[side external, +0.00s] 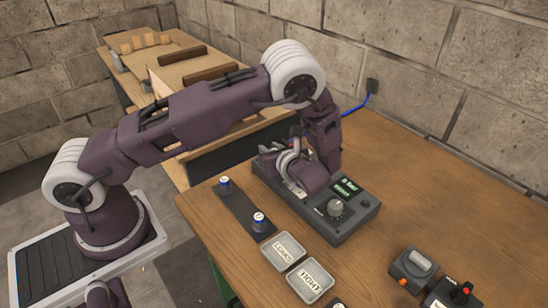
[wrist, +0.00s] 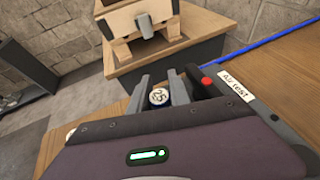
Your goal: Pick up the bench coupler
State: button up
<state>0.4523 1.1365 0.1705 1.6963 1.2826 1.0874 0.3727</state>
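My gripper (wrist: 159,92) is low over the back end of a dark test box (side external: 345,215). In the wrist view its two grey fingers stand apart. A blue and white cap marked 25 (wrist: 158,97) shows between them and seems to fill the gap. I cannot tell whether the fingers touch it, and its lower part is hidden. In the side view the fingertips are largely hidden. No part is labelled as the bench coupler. A dark block with a light grey cylinder (side external: 420,261) on the right of the bench may be it, but I cannot tell.
Two small blue and white capped parts (side external: 224,184) (side external: 259,221) stand on a dark strip. Trays marked LEAKS (side external: 283,250) and TIGHT (side external: 310,281) lie in front. A device with a red button (side external: 466,288) is at lower right. A blue hose (side external: 357,106) runs behind.

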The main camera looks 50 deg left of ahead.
grip_shut()
notch_tip(320, 180, up, 9)
jog(key=s+d+r+m+t+h, duration=0.1)
jog(key=s+d+m+t, duration=0.2)
jog(key=d, duration=0.4)
jog(key=shift+d+m+t+h, duration=0.4)
jog(key=shift+m+t, duration=0.1)
jog(key=shift+t, duration=0.2)
jog(key=shift+a+r, duration=0.1)
jog(key=shift+a, duration=0.05)
